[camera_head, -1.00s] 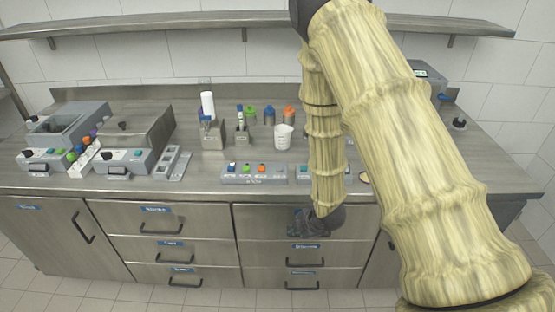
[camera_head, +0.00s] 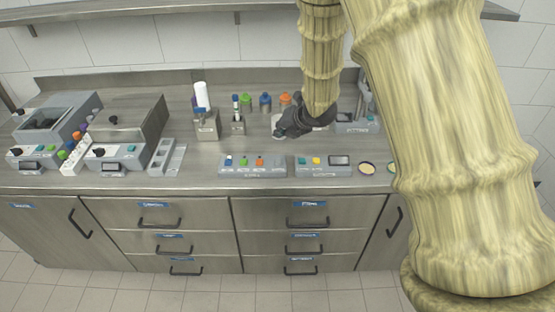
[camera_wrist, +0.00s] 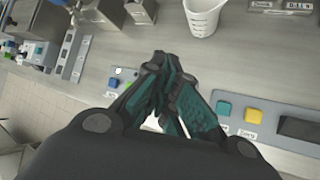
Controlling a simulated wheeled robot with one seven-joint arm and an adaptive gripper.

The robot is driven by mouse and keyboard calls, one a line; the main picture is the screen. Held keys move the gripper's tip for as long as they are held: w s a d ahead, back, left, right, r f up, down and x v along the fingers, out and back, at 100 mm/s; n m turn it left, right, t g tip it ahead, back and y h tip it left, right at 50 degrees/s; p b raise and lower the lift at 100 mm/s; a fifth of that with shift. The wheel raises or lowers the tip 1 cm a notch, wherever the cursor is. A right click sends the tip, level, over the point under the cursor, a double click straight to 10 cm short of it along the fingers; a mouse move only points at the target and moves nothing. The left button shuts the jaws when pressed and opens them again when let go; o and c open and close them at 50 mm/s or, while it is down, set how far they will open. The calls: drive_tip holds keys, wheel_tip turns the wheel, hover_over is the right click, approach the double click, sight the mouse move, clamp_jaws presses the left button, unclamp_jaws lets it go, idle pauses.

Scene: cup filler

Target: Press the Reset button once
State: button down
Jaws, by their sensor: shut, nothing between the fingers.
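Two button panels lie near the front of the counter. The left panel (camera_head: 252,172) has blue, green and orange buttons; in the wrist view my fingers hide most of it. The right panel (camera_head: 323,173) has a teal button (camera_head: 301,160), a yellow button (camera_head: 316,160) and a dark display. These buttons also show in the wrist view, teal (camera_wrist: 224,108) and yellow (camera_wrist: 253,116), right of my fingers. I cannot read which button is labelled Reset. My gripper (camera_head: 279,132) is shut and empty, above the counter behind the panels, with its fingertips (camera_wrist: 160,60) together.
A white measuring cup (camera_wrist: 203,14) stands close beyond my fingers. Bottles, including an orange-capped one (camera_head: 284,101), and holders stand behind. Grey machines (camera_head: 125,135) fill the left side. Drawers are below the counter edge.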

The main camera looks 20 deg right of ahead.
sight(280, 160)
drive_tip(key=shift+f, duration=0.15)
drive_tip(key=shift+f+b, duration=3)
drive_tip(key=shift+f, duration=1.3)
drive_tip(key=shift+f, duration=0.15)
drive_tip(key=shift+f+b, duration=0.25)
drive_tip(key=shift+b, duration=0.25)
drive_tip(key=shift+f+b, duration=0.4)
drive_tip(key=shift+f, duration=0.05)
drive_tip(key=shift+r, duration=0.1)
drive_tip(key=shift+r+p, duration=0.55)
drive_tip(key=shift+r, duration=0.25)
